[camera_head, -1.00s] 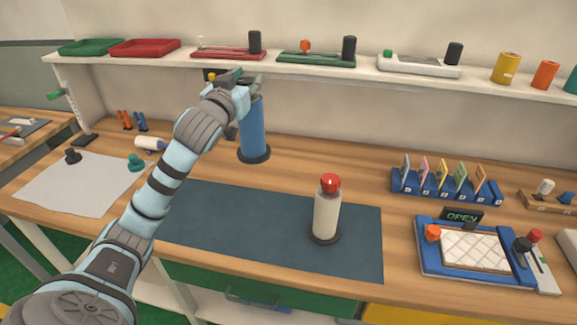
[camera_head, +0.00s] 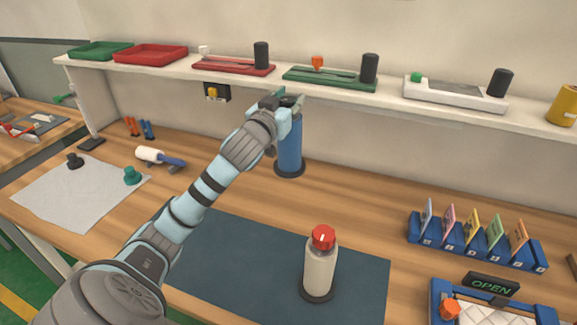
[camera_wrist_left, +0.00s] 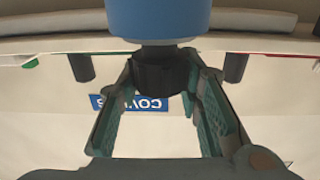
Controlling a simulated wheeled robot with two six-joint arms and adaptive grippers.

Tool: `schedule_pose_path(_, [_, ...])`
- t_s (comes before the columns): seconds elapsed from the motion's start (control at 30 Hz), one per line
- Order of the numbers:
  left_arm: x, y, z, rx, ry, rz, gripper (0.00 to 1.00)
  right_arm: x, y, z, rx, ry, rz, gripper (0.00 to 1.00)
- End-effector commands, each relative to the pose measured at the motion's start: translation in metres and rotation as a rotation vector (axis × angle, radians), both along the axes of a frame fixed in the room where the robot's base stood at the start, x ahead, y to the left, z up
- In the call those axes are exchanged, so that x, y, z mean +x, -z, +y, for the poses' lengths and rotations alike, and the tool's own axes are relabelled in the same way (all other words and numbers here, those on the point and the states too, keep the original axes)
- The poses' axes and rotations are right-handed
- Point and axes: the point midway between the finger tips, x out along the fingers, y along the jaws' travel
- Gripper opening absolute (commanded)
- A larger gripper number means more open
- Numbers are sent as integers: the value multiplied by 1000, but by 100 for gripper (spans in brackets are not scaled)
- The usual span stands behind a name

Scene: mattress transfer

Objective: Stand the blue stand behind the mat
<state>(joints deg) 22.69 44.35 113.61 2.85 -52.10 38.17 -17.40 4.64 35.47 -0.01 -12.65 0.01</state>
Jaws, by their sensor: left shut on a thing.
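The blue stand (camera_head: 289,148) is an upright blue cylinder with a dark round base. In the head view it shows behind the back edge of the dark blue mat (camera_head: 225,262). I cannot tell whether its base touches the table or hangs just above it. My left gripper (camera_head: 289,101) is shut on the stand's top end. In the left wrist view, the fingers (camera_wrist_left: 160,80) close around a dark knob, with the stand's blue body (camera_wrist_left: 158,18) beyond it. My right gripper is out of view.
A white bottle with a red cap (camera_head: 320,266) stands on the mat. A shelf (camera_head: 330,85) with trays and dark cylinders runs above the stand. A blue card rack (camera_head: 475,245) is at the right. A white roller (camera_head: 160,157) lies at the left. Bare wood surrounds the stand.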

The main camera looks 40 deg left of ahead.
Motion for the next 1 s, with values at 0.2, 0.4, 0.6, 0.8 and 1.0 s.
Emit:
schedule_pose_path(0.2, [0, 75, -1, 1, 2, 1, 0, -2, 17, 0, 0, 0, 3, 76])
schedule_pose_path(0.4, [0, 107, -1, 0, 3, -4, 0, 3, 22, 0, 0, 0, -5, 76])
schedule_pose_path(0.6, [0, 140, -1, 1, 1, -2, 0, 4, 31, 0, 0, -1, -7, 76])
schedule_pose_path(0.8, [0, 150, -1, 2, 3, -5, 0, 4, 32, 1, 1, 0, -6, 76])
schedule_pose_path(1.0, [0, 151, 0, -1, 1, 0, 48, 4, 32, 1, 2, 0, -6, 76])
